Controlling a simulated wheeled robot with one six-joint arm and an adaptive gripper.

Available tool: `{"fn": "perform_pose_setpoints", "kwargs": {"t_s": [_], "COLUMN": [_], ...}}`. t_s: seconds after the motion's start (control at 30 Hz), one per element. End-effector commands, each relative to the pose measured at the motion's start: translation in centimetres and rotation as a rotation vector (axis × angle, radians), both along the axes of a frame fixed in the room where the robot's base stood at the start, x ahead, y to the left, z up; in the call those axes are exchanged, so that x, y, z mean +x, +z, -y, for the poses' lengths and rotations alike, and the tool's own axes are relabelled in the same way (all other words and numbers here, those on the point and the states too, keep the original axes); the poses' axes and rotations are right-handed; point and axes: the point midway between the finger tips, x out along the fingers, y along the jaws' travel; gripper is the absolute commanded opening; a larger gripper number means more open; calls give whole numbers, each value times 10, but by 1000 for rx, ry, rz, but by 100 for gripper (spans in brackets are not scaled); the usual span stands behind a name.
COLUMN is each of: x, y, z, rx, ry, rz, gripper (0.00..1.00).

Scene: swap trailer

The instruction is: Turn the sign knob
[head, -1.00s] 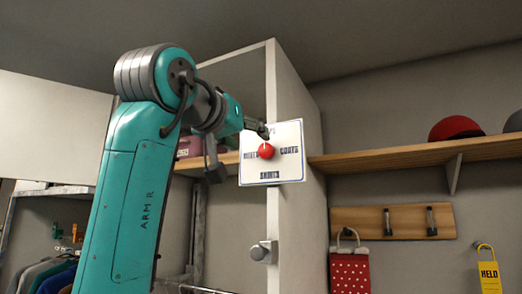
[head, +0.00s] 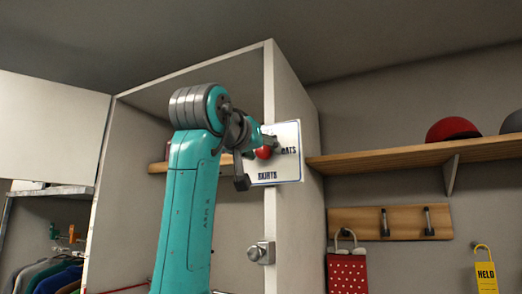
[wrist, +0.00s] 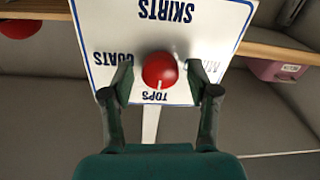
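The white sign (head: 290,165) with a blue border is fixed on the front edge of a cabinet wall. In the wrist view the sign (wrist: 120,30) appears upside down, with SKIRTS, COATS, TOPS and a partly hidden fourth word. The red knob (head: 263,153) is at its middle and shows whole in the wrist view (wrist: 160,70). The knob's white mark points toward TOPS. My gripper (wrist: 160,75) is open, one finger on each side of the knob, with visible gaps. In the head view my gripper (head: 265,140) hides the sign's upper left part.
A silver latch (head: 262,252) juts out below the sign. A wooden shelf (head: 400,158) with a red cap (head: 453,129) runs right. Below hang a hook board (head: 355,222), a red dotted bag (head: 347,272) and a yellow HELD tag (head: 486,275).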

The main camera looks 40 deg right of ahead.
Motion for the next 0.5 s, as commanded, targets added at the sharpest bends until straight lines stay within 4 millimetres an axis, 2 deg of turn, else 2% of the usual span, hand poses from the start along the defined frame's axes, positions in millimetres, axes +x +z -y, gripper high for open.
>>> {"fn": "perform_pose_setpoints", "kwargs": {"t_s": [0.03,0.17,0.2,0.5], "x": [0,0,0,0], "y": [0,0,0,0], "z": [0,0,0,0], "rx": [0,0,0,10], "ry": [0,0,0,0], "rz": [0,0,0,27], "gripper": [41,9,4,4]}}
